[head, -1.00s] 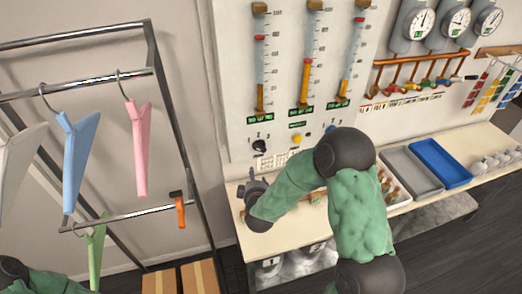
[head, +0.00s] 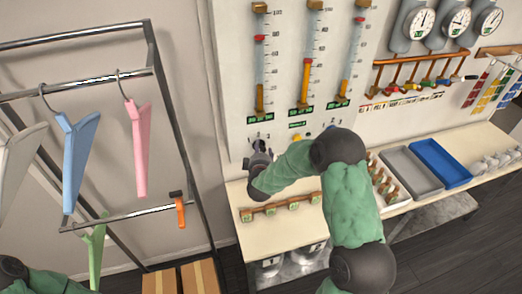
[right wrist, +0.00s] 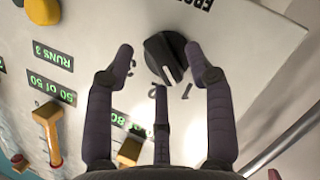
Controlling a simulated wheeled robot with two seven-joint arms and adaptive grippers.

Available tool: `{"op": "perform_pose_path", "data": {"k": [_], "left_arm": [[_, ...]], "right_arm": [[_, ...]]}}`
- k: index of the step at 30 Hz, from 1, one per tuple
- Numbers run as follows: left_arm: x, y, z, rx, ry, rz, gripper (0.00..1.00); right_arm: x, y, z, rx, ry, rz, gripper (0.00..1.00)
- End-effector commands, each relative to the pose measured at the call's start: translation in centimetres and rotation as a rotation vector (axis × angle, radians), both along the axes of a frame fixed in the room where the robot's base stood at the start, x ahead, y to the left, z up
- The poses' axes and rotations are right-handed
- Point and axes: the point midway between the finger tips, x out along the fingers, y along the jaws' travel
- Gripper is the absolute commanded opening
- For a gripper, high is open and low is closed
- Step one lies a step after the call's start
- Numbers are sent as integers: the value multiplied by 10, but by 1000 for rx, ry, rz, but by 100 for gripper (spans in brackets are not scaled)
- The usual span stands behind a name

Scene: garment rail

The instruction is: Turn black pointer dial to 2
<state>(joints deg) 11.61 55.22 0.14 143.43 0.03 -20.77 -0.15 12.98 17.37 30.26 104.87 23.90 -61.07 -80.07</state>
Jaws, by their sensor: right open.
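The black pointer dial (right wrist: 166,57) is on the white panel and shows upside down in the right wrist view. Its white mark points down the picture, seemingly between the printed 1 (right wrist: 187,92) and 2 (right wrist: 154,92). A 3 is printed further left. My right gripper (right wrist: 166,65) is open, with its fingers on either side of the dial; I cannot tell whether they touch it. In the head view my right gripper (head: 258,153) is at the panel's lower left and largely hides the dial. My left gripper is not in view.
A yellow button (head: 297,139) is beside the dial, below several tube gauges (head: 307,65). The bench (head: 285,228) holds a grey tray (head: 411,170) and a blue tray (head: 441,163). A garment rail (head: 165,95) with hangers stands left.

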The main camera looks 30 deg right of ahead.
Motion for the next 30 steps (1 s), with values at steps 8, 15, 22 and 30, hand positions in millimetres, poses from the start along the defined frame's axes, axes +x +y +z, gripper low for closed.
{"op": "perform_pose_path", "data": {"k": [8, 15, 22, 30], "left_arm": [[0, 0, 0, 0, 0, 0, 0], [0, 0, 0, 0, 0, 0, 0], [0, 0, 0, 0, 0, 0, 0], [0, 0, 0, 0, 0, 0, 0]], "right_arm": [[8, -4, -2, 0, -1, 1, 54], [7, -4, -2, 0, 0, 1, 29], [6, -4, -5, 2, 5, 0, 0], [6, -5, -6, 10, 5, -2, 0]]}}
